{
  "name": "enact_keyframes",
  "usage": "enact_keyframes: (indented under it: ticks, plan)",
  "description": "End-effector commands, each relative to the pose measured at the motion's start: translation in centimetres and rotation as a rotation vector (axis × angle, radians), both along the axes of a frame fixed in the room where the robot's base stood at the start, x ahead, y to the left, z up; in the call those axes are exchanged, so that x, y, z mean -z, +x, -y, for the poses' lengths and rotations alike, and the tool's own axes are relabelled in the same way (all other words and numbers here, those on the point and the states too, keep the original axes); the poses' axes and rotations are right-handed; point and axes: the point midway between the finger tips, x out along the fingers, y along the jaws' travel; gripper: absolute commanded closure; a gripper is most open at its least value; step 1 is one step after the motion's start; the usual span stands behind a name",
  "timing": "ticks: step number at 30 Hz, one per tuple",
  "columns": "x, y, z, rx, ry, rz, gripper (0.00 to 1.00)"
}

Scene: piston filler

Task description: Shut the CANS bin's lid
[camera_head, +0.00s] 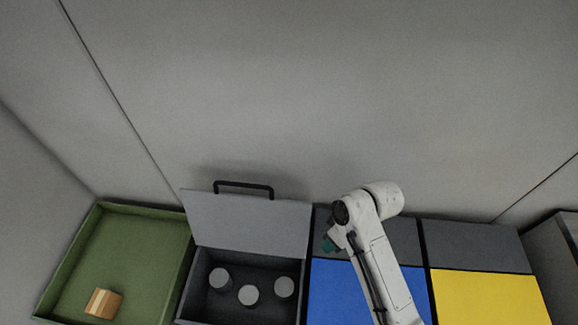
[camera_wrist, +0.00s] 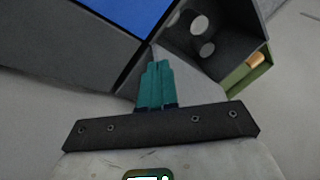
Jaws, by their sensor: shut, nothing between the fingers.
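The bin I take for the CANS bin (camera_head: 240,312) is a dark grey box with grey round can tops inside; no label is readable. Its light grey lid (camera_head: 250,222) stands open, tilted up at the back, with a black handle (camera_head: 243,186) on its top edge. My gripper (camera_head: 328,244) is to the right of the lid, partly hidden by my arm. In the wrist view, its teal fingers (camera_wrist: 155,68) are shut together and empty. The open bin (camera_wrist: 232,20) also shows there, beyond the fingers, with a light grey surface, probably the lid (camera_wrist: 186,78), beside them.
A green tray (camera_head: 150,222) with a wooden block (camera_head: 103,303) stands left of the bin. A closed bin with a blue front panel (camera_head: 333,292) and one with a yellow panel (camera_head: 490,298) stand to the right. A grey wall (camera_head: 300,100) rises behind.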

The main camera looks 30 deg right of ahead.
Motion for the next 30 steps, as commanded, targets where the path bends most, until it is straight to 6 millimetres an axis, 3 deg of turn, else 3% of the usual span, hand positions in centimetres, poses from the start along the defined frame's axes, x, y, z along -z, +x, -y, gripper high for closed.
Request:
enact_keyframes:
  ticks: [1,9,12,15,21,30]
  plan:
    - [-3.3,1.9,0.1,-0.023,0.029,0.020,1.00]
    - [-12.9,9.9,0.3,-0.180,0.190,0.133,1.00]
    - [-15.9,12.1,0.6,-0.227,0.230,0.177,1.00]
    - [-17.7,13.4,0.8,-0.258,0.262,0.201,1.00]
    - [-18.3,14.3,0.7,-0.280,0.285,0.216,1.00]
    - [-14.7,14.9,-1.9,-0.281,0.285,0.211,1.00]
